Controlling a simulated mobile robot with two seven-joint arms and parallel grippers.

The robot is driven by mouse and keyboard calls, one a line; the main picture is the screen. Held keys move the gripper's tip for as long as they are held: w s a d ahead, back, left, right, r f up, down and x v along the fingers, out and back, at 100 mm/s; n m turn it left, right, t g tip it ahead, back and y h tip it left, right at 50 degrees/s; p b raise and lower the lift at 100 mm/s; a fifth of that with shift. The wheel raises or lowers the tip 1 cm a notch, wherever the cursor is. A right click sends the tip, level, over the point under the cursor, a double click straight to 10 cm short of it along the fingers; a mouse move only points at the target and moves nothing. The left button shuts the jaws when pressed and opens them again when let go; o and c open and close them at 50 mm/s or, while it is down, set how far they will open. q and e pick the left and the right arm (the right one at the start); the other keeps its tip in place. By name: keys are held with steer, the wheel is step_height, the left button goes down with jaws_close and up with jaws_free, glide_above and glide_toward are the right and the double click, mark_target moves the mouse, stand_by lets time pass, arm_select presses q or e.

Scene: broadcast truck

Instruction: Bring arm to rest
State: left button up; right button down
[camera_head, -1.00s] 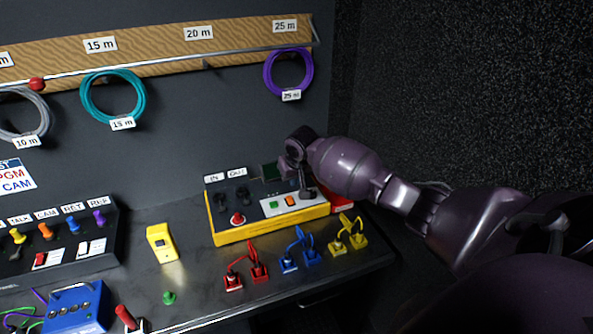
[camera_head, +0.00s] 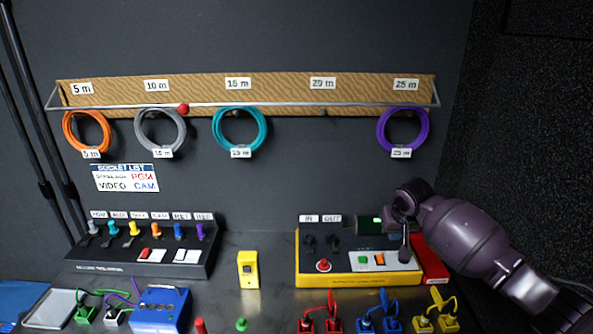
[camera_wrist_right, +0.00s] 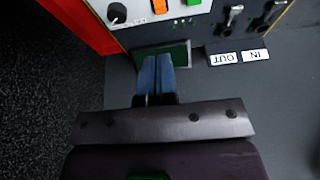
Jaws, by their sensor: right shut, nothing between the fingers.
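My right arm (camera_head: 470,240) comes in from the right in the head view, its wrist end just behind the right part of the yellow-edged control box (camera_head: 345,283). In the right wrist view my right gripper (camera_wrist_right: 156,62) is shut and empty, its bluish fingertips side by side. They point at the dark green panel (camera_wrist_right: 178,50) on the box, beside the OUT label (camera_wrist_right: 223,58). In the head view the fingertips cannot be made out. Whether they touch the panel I cannot tell. My left gripper is not in view.
A red block (camera_head: 430,258) sits right of the box, close to the arm. Red (camera_head: 320,318), blue (camera_head: 378,318) and yellow (camera_head: 436,316) plugs stand in front. Coiled cables, including a purple one (camera_head: 403,128), hang on the wall rack. A yellow device (camera_head: 248,268) stands left of the box.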

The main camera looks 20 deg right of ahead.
steer(key=w+a+r+n+t, duration=0.5)
steer(key=t, duration=0.1)
steer(key=s+a+f+n+t+y, duration=0.3)
steer(key=s+a+f, duration=0.2)
steer(key=s+a, duration=0.15)
steer(key=s+a+f+m, duration=0.1)
steer(key=s+f, duration=0.5)
steer(key=s, duration=0.3)
steer(key=s+a+f+m+g+h, duration=0.1)
steer(key=s+a+f, duration=0.1)
steer(key=s+f, duration=0.4)
steer(key=s+a+f+m+h, duration=0.1)
steer(key=s+f, duration=0.4)
steer(key=s, duration=0.8)
steer(key=shift+s+a+f+m+b, duration=0.2)
steer(key=shift+s+f+m+b, duration=0.1)
steer(key=shift+s+f+m, duration=0.1)
